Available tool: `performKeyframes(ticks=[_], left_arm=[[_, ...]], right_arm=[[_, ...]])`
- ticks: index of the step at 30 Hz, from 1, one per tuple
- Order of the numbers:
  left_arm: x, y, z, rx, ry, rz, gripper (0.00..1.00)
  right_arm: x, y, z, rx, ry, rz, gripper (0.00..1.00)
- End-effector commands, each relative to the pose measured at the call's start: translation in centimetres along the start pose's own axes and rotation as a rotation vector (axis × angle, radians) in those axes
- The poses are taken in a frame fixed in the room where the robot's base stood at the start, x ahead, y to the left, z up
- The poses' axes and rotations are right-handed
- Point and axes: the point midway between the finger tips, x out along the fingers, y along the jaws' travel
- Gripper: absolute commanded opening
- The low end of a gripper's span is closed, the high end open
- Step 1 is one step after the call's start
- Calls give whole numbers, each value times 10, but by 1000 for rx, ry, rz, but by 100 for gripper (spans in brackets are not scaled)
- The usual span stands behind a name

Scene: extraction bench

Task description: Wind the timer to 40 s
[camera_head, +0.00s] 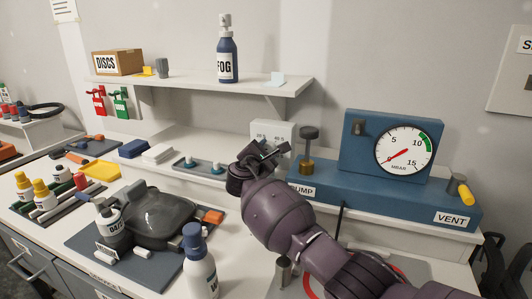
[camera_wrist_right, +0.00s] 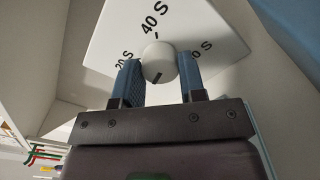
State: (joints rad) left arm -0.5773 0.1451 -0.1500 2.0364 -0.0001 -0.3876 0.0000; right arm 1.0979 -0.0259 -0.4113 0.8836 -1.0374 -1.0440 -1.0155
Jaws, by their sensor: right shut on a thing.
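The timer (camera_head: 288,130) is a small pale box standing behind my right gripper on the bench, left of the blue pump. In the right wrist view its white face (camera_wrist_right: 105,42) carries labels 20 S, 40 S and a partly hidden one ending in 0 S. The round white knob (camera_wrist_right: 158,58) has a dark mark on its lower side, away from the 40 S label. My right gripper (camera_head: 264,153) is shut on the knob; its blue fingers (camera_wrist_right: 160,82) sit on either side. In the head view my gripper hides the knob. My left gripper is not in view.
The blue pump unit (camera_head: 445,198) with its round gauge (camera_head: 404,149) stands close to the right of the timer. A tray with small parts (camera_head: 201,168) lies to the left. A shelf (camera_head: 265,91) runs above. A white bottle (camera_head: 199,270) stands in front.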

Motion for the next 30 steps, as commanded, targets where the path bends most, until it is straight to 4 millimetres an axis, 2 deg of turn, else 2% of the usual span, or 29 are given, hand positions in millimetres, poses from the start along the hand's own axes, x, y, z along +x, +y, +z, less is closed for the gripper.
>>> performKeyframes(ticks=[6, 20, 21, 24, 26, 30], left_arm=[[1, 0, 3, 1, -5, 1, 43], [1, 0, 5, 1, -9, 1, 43], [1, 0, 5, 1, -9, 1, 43], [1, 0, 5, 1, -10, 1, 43], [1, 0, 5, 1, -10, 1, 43], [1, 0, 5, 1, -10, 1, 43]], right_arm=[[0, -1, -1, 66, 1, -1, 14], [0, 0, 0, 82, 1, 0, 14], [0, 0, 0, 82, 1, 0, 39], [0, 0, 0, 82, 1, 0, 54], [0, 0, 0, 82, 1, 0, 63], [0, 0, 0, 81, 1, 0, 63]])
